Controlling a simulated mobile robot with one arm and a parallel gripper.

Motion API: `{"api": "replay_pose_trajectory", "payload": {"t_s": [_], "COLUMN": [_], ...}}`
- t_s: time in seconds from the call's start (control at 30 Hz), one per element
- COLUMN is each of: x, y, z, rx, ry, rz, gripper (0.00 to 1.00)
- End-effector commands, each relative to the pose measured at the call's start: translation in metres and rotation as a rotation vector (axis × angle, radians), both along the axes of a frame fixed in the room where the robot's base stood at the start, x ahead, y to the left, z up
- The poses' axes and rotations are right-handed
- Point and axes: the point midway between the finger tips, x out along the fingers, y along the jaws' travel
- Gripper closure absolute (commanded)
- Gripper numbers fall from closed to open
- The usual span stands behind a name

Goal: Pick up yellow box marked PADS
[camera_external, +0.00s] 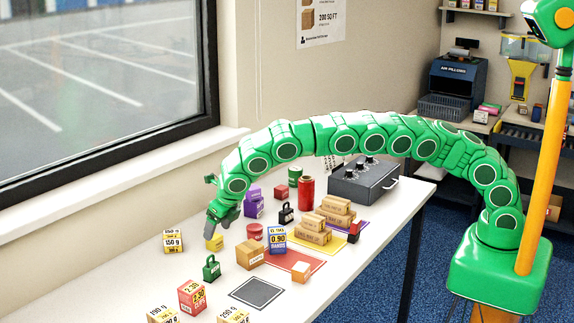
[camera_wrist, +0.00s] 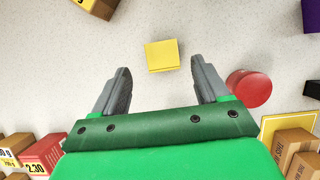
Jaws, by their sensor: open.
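A small yellow box (camera_wrist: 161,55) lies on the white table, just beyond my fingertips and between their lines in the wrist view. In the external view the yellow box (camera_external: 214,243) sits below my gripper (camera_external: 222,214); no PADS marking can be read on it in either view. My gripper (camera_wrist: 160,72) is open and empty, its two grey fingers spread wider than the box. It points down over the table and appears apart from the box.
A red round can (camera_wrist: 249,88) stands right of my right finger. A green weight (camera_external: 211,268), brown carton (camera_external: 250,255) and blue box (camera_external: 277,240) are nearby. Bare table surrounds the yellow box.

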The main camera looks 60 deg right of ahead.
Motion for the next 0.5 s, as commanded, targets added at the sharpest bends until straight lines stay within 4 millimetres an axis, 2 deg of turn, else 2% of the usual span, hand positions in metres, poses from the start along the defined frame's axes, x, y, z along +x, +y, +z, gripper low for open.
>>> {"api": "replay_pose_trajectory", "payload": {"t_s": [0.23, 0.5], "x": [0.005, 0.017], "y": [-0.001, -0.002], "z": [-0.011, -0.038], "rx": [-0.001, -0.001], "ry": [0.002, 0.003], "rz": [-0.001, -0.001], "gripper": [0.26, 0.26]}}
